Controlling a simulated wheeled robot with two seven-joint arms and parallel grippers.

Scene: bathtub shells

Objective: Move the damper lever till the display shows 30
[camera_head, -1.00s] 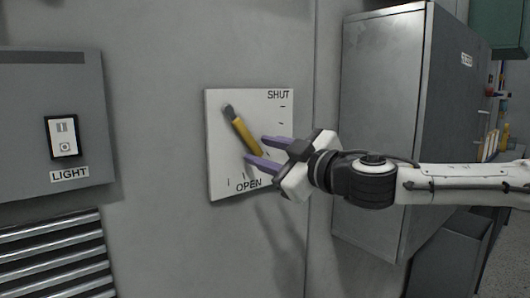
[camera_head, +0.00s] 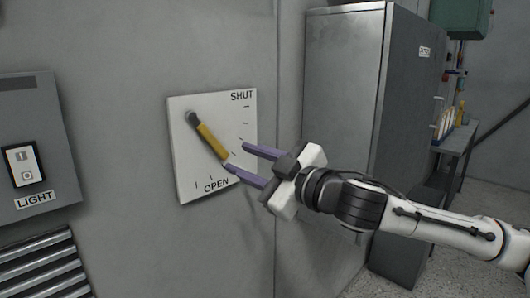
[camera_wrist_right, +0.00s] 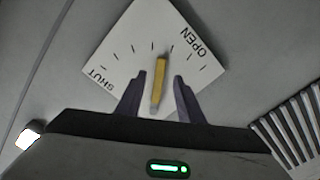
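The damper lever (camera_head: 210,140) is a yellow bar on a dark pivot, on a white dial plate (camera_head: 183,165) marked SHUT at top and OPEN at bottom. It slants down and right from the pivot, toward marks between the two words. My right gripper (camera_head: 237,157) is open just off the lever's lower end, with purple fingers apart. In the right wrist view, the lever (camera_wrist_right: 158,82) shows between the open fingers (camera_wrist_right: 158,92), with a gap on each side. No number display is in view. My left gripper is not in view.
A grey panel with a LIGHT switch (camera_head: 25,165) is left of the plate, above a slatted vent (camera_head: 45,270). A tall grey metal cabinet (camera_head: 345,80) stands to the right, close behind my right gripper. The wall between plate and panel is bare.

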